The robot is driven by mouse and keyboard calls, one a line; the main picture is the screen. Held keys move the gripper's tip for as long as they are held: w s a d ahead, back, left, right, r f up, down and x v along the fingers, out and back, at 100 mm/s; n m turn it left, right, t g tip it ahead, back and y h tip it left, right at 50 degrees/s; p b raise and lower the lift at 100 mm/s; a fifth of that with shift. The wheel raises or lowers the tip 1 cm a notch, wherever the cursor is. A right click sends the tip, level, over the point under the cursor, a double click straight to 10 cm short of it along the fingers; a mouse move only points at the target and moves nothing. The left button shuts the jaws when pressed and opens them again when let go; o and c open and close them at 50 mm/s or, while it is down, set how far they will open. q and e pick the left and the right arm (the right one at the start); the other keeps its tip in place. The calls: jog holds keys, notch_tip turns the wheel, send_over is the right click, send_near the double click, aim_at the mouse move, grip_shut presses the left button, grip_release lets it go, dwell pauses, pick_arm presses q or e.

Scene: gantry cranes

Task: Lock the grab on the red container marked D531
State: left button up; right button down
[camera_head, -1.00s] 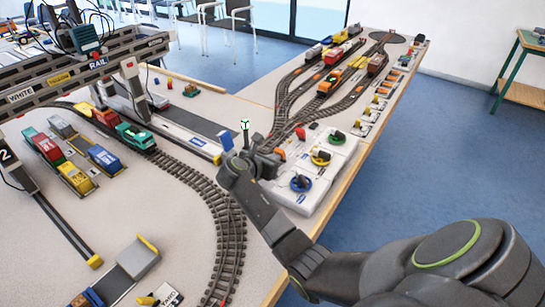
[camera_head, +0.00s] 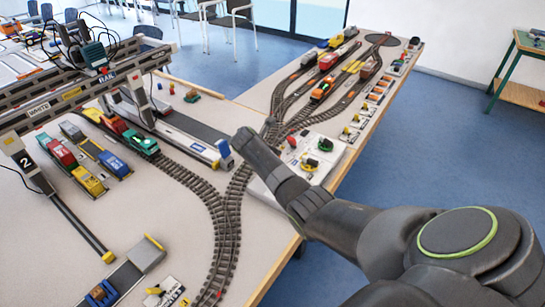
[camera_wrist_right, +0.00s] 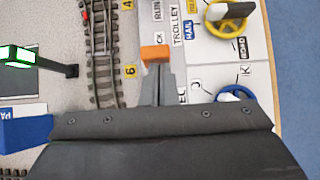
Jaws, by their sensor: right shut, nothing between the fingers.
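Two red containers (camera_head: 62,152) (camera_head: 114,123) show in the head view, one on the lane at the left and one on the railcars under the gantry. Their markings are too small to read. The gantry's dark trolley block (camera_head: 94,54) is above the rails. My right gripper (camera_wrist_right: 158,72) is shut and empty. Its fingertips point at an orange lever handle (camera_wrist_right: 155,53) on the control panel (camera_wrist_right: 215,55), very close to it; I cannot tell whether they touch. A label beside it ends in "CK". In the head view my arm hides the gripper and this lever. My left gripper is not in view.
Yellow (camera_wrist_right: 229,17) and blue (camera_wrist_right: 236,94) knobs sit right of the lever. A green-lit sign (camera_wrist_right: 17,55) stands at the left of the wrist view. Curved track (camera_head: 228,220) runs beside the panel. Open floor (camera_head: 440,150) lies to the right.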

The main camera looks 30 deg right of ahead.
jog(key=shift+w+d+r+y, duration=0.1)
jog(key=shift+d+r+y, duration=0.3)
jog(key=shift+r, duration=0.05)
jog(key=shift+d+f, duration=0.1)
jog(key=shift+f, duration=0.15)
jog(key=shift+w+f+g, duration=0.2)
jog(key=shift+g, duration=0.1)
jog(key=shift+r+p, duration=0.2)
jog(key=shift+p, duration=0.15)
jog(key=shift+r+p, duration=0.7)
jog(key=shift+p, duration=0.1)
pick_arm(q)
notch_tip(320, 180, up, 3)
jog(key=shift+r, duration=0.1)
